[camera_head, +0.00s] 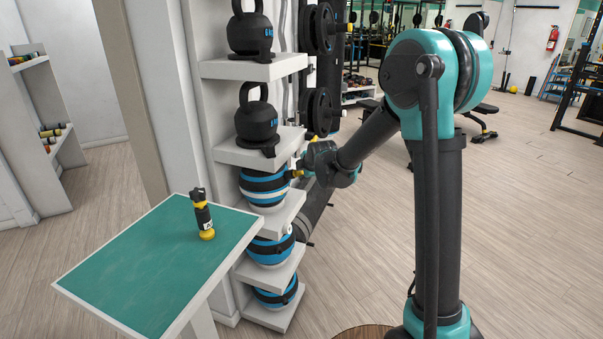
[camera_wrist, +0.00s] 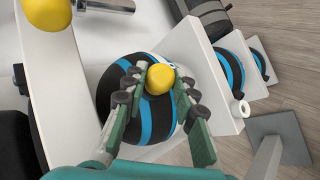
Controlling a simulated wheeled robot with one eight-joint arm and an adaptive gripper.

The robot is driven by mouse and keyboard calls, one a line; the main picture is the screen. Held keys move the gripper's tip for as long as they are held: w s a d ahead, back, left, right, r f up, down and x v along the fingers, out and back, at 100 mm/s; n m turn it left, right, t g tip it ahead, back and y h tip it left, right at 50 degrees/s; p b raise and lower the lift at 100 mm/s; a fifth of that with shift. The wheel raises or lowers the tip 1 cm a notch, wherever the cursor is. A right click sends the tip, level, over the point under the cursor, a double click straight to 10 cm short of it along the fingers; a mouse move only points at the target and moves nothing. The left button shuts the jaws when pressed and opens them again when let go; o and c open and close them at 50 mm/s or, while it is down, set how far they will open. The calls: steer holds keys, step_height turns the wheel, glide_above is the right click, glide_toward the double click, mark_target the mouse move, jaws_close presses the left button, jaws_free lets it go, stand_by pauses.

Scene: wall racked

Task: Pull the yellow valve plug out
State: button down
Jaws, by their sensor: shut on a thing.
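A small yellow valve plug (camera_wrist: 160,78) sits between the fingertips of my gripper (camera_wrist: 156,92) in the wrist view. The fingers press on it from both sides, so my gripper is shut on it. In the head view the yellow plug (camera_head: 297,174) shows as a small spot at the rack's right side, beside a blue-striped ball. My gripper there is small and partly hidden by my own wrist. I cannot tell whether the plug is still seated in anything. A second, larger-looking yellow piece (camera_wrist: 48,12) is at the top left of the wrist view.
The white wall rack (camera_head: 285,66) holds black kettlebells (camera_head: 257,120) above blue-striped balls (camera_head: 268,250). A green-topped table (camera_head: 150,265) stands to the left with a black and yellow bottle-like object (camera_head: 203,215) upright on it. Open wooden floor (camera_head: 545,230) lies to the right.

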steer(key=shift+s+d+r, duration=0.2)
steer(key=shift+d+r, duration=0.15)
steer(key=shift+d, duration=0.4)
steer(key=shift+s+d+r, duration=0.2)
steer(key=shift+d+r, duration=0.15)
steer(key=shift+d, duration=0.4)
stand_by(0.7)
steer(key=shift+s+d+r, duration=0.25)
steer(key=shift+d+r, duration=0.05)
steer(key=shift+d, duration=0.4)
steer(key=shift+r, duration=0.1)
steer(key=shift+r, duration=2.8)
